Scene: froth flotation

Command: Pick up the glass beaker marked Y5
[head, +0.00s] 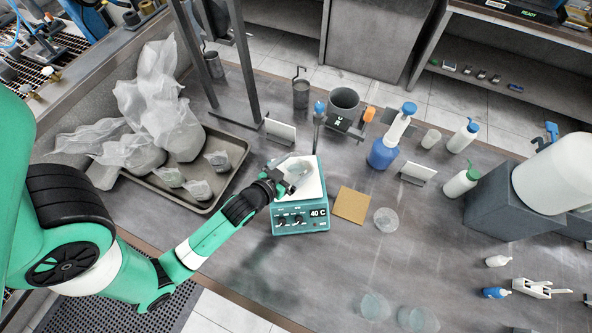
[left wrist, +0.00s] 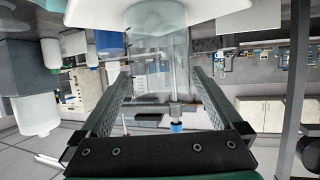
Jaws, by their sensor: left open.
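A clear glass beaker (head: 298,172) stands on the white top of a teal hotplate (head: 300,217) whose display reads 40 C. No Y5 mark is legible on it. My left gripper (head: 281,180) reaches in from the left at the beaker. In the left wrist view, which looks upside down, the beaker (left wrist: 158,58) lies between the two fingers of my left gripper (left wrist: 160,78). The fingers are open, with gaps visible on both sides. Other clear glass vessels stand on the bench, one right of the hotplate (head: 386,220) and two at the front (head: 375,306) (head: 418,319). My right gripper is not seen.
A tray (head: 215,205) with bagged material lies left of the hotplate. A tan square pad (head: 351,205) lies just right of it. A rod stand (head: 318,115) rises behind. A blue wash bottle (head: 383,152) and a grey pot (head: 343,103) stand farther back.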

